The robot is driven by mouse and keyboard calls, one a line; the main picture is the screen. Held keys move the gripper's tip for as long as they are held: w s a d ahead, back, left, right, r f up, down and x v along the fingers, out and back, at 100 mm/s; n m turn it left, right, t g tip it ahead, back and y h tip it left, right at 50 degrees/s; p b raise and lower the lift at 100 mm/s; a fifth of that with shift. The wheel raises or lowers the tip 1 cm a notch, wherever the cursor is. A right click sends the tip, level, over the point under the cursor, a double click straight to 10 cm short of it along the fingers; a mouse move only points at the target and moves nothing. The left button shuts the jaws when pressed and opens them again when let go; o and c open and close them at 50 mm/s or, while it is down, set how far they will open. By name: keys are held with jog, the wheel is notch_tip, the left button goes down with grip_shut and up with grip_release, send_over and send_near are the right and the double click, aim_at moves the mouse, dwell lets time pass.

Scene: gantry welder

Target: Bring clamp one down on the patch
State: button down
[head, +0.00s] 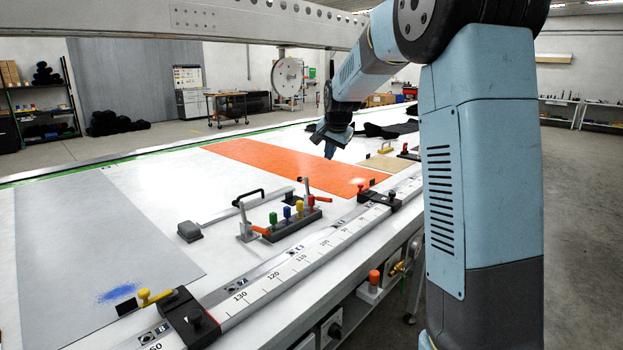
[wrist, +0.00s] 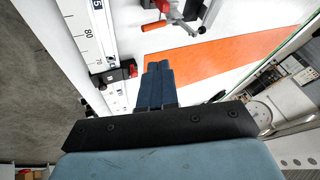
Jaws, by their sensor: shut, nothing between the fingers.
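A toggle clamp (head: 243,225) stands on the white table in the head view, with a long pale bar (head: 225,208) running to a grey pad (head: 189,231) at the left. A black handle (head: 248,196) shows above the bar. I cannot tell clamp one by a label, nor which sheet is the patch. The orange sheet (head: 290,165) lies flat behind the clamp, and also shows in the wrist view (wrist: 225,55). My gripper (head: 330,147) is shut and empty, above the orange sheet's far side in the head view. Its dark blue fingers (wrist: 156,75) are together in the wrist view.
A grey block with coloured knobs (head: 292,226) stands beside the clamp. A ruled rail (head: 270,272) with black sliding stops (head: 187,317) runs along the front edge. A grey sheet (head: 85,240) lies left. The gantry beam (head: 255,22) crosses above.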

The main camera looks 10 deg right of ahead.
jog(key=shift+m, duration=0.9)
jog(key=w+r+x, duration=0.1)
jog(key=x, duration=0.6)
jog(key=w+x, duration=0.1)
jog(key=x, duration=0.6)
jog(key=w+r+x, duration=0.1)
jog(key=w+x, duration=0.1)
jog(key=x, duration=0.4)
jog(key=shift+w, duration=0.35)
jog(key=shift+w+a, duration=1.2)
jog(key=shift+w, duration=0.25)
